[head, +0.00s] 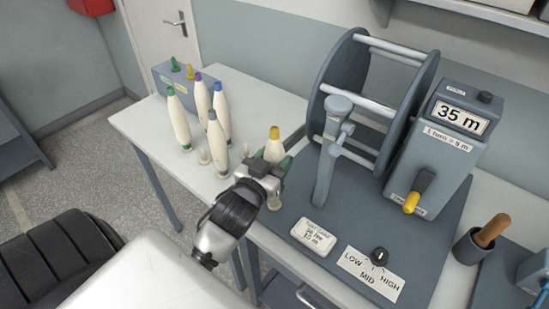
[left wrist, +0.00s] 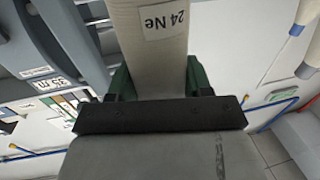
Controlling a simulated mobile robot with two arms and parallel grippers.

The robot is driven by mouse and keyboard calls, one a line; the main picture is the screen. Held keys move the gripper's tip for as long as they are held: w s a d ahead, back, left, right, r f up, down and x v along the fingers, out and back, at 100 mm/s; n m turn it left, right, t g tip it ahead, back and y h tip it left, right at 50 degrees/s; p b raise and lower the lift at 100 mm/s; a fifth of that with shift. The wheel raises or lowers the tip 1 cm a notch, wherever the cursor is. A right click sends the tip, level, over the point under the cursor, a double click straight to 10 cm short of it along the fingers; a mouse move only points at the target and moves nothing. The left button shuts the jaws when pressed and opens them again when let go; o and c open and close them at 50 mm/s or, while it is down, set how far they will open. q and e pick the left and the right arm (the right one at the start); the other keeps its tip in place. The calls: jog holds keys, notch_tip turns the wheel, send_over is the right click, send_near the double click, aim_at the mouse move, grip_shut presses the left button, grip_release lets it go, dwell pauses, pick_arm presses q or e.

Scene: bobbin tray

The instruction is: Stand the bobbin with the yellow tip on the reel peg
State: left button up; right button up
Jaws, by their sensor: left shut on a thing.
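The bobbin with the yellow tip (head: 274,132) is cream and looks roughly upright in the head view. My left gripper (head: 273,172) is shut around its middle and hides part of it. In the left wrist view the bobbin (left wrist: 152,45) carries a "24 Ne" label and sits between the green fingers (left wrist: 155,82). I cannot make out the reel peg; whether the bobbin's foot touches anything is unclear. My right gripper is not in view.
Several bobbins with green, purple, blue and grey tips (head: 213,128) stand on the white table (head: 262,95) to the left. The grey reel (head: 345,95), counter box (head: 435,150) and white label block (head: 313,236) stand right of the gripper.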

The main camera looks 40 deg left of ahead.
pick_arm(q)
jog(key=shift+f+b, duration=1.05)
jog(key=shift+f, duration=0.55)
jog(key=o, duration=1)
jog(key=shift+r, duration=0.1)
jog(key=shift+o, duration=0.2)
jog(key=s+d+b, duration=0.1)
jog(key=s+b, duration=0.2)
jog(key=s, duration=0.7)
jog(key=shift+s, duration=0.4)
jog(key=shift+d, duration=0.1)
